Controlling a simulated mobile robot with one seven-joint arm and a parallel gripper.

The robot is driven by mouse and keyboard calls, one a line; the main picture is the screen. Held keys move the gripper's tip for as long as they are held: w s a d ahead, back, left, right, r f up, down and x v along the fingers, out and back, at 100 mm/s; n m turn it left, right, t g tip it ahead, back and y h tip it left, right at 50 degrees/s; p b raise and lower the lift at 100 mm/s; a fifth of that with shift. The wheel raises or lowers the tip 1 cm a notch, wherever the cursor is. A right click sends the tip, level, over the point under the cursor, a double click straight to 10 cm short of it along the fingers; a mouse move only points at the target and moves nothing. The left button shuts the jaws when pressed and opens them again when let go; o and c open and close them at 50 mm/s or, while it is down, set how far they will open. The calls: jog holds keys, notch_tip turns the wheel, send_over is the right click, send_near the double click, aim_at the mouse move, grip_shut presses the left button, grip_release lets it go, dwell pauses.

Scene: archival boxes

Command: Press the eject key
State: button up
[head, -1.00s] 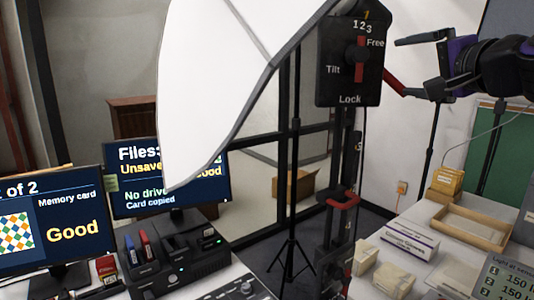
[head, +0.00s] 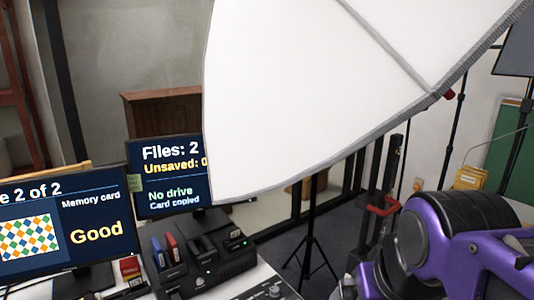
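No key that I can read as the eject key shows. A black card dock (head: 210,271) stands on the desk at the lower middle, with a blue card (head: 157,253) and a red card (head: 172,247) upright in its left slots. A small green light shows on its front. A control panel (head: 262,292) with knobs is cut off by the bottom edge, right of the dock. The left monitor (head: 75,222) reads "Memory card Good". The monitor behind the dock (head: 165,180) reads "No drive" and "Card copied". My purple arm fills the lower right; its gripper is out of view.
A large white softbox (head: 330,90) hangs across the upper middle and covers part of the rear monitor. A light stand (head: 312,230) stands right of the dock. A wooden cabinet (head: 160,115) is behind. A red card box (head: 131,268) lies left of the dock.

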grip_shut()
dwell(1.5)
